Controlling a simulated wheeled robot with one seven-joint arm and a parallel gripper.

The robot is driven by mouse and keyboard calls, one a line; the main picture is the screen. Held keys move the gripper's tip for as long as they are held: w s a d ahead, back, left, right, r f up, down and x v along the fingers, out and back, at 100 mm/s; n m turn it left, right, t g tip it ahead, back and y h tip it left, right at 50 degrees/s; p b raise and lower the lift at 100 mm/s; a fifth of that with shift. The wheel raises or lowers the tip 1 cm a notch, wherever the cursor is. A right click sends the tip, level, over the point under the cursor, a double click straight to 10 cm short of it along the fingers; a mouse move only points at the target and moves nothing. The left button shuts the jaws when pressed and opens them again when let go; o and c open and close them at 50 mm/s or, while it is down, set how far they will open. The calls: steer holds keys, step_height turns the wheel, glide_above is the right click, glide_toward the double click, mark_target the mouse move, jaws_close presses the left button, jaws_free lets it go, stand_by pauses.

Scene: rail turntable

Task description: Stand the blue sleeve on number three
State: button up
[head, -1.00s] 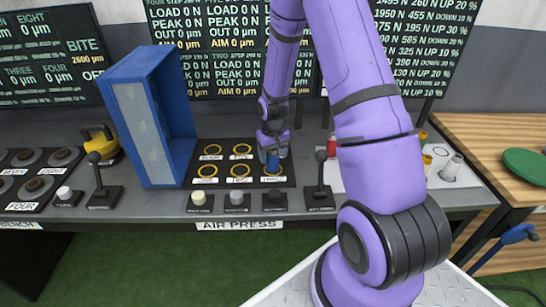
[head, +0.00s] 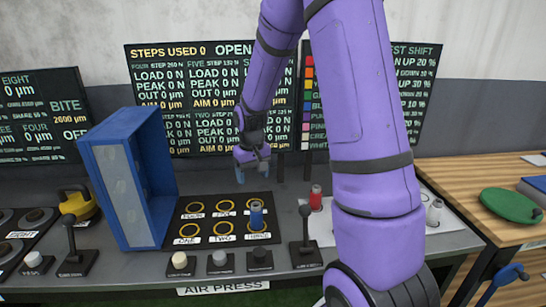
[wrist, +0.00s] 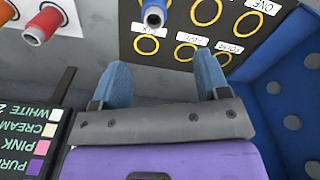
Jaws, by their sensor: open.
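The blue sleeve (head: 257,215) stands upright at the spot labelled THREE, front right on the black ring board (head: 181,228). Whether it is fully seated cannot be told. The sleeve shows at the top edge of the wrist view (wrist: 153,12), its hollow end towards the camera. My gripper (head: 254,174) is open and empty, above and behind the sleeve and apart from it. In the wrist view its two blue fingers (wrist: 163,74) are spread wide with nothing between them. The other yellow rings on the board are bare.
A blue-framed box (head: 126,190) stands close left of the board. A lever (head: 305,240) stands at its right, and several knobs, one cream (head: 180,262), line its front. A red sleeve (head: 316,198) stands on the white sheet at the right. Display screens (head: 160,90) rise behind.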

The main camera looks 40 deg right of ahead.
steer(key=s+a+r+t, duration=0.1)
steer(key=s+a+r, duration=0.15)
steer(key=r, duration=0.35)
steer(key=s+a+r+t, duration=0.1)
steer(key=s+a+r, duration=0.15)
steer(key=r, duration=0.25)
steer(key=s+a+r+t, duration=0.1)
steer(key=s+a+r, duration=0.1)
steer(key=s+r, duration=0.2)
steer(key=s+a+r+n+t, duration=0.1)
steer(key=s+r, duration=0.3)
steer(key=s, duration=0.5)
steer(key=s+a+r+n, duration=0.1)
steer(key=s+a+r, duration=0.2)
steer(key=s, duration=0.4)
steer(key=shift+s+a+r+t, duration=0.25)
steer(key=shift+a+r+t, duration=0.05)
steer(key=shift+r+t, duration=0.1)
